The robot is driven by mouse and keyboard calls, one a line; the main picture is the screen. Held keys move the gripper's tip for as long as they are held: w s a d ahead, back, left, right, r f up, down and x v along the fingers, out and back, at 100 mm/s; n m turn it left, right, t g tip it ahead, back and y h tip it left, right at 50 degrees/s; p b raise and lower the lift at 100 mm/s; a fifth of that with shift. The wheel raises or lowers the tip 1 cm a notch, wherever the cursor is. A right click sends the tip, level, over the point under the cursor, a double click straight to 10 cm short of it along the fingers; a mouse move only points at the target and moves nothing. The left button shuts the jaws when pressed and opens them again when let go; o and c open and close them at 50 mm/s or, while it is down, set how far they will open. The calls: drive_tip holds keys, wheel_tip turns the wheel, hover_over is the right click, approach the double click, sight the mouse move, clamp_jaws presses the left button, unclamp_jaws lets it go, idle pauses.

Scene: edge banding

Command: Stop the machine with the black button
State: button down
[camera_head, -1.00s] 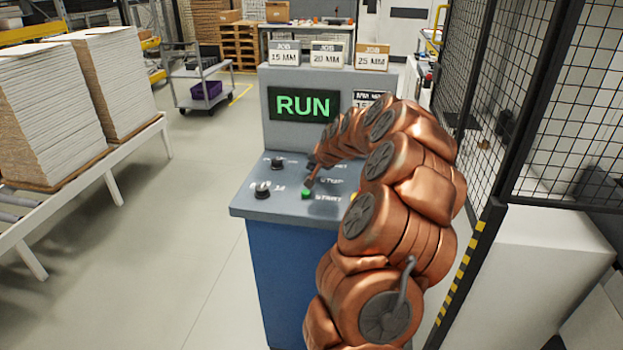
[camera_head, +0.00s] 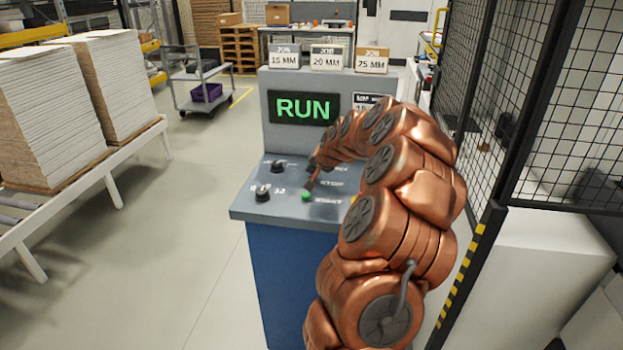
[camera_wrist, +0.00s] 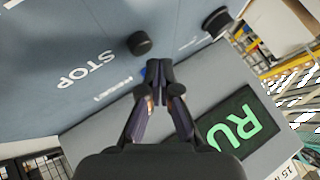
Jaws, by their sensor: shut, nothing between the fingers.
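The black button (camera_wrist: 140,42) is in line with the STOP label (camera_wrist: 85,72) on the grey panel in the wrist view. The screen (camera_head: 303,107) reads RUN in green.
Two black knobs, one at the back (camera_head: 277,166) and one at the front (camera_head: 262,195), stand on the panel's left side. Job cards (camera_head: 326,57) stand on top of the console. A mesh fence (camera_head: 540,100) is close on the right.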

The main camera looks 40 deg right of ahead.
drive_tip(key=shift+f, duration=0.1)
idle(0.3)
drive_tip(key=shift+f+b, duration=0.35)
drive_tip(key=shift+b, duration=0.25)
drive_tip(key=shift+f+b, duration=0.4)
drive_tip(key=shift+f, duration=0.05)
idle(0.6)
drive_tip(key=shift+r, duration=0.1)
idle(0.4)
drive_tip(key=shift+r, duration=0.8)
drive_tip(key=shift+r, duration=2.55)
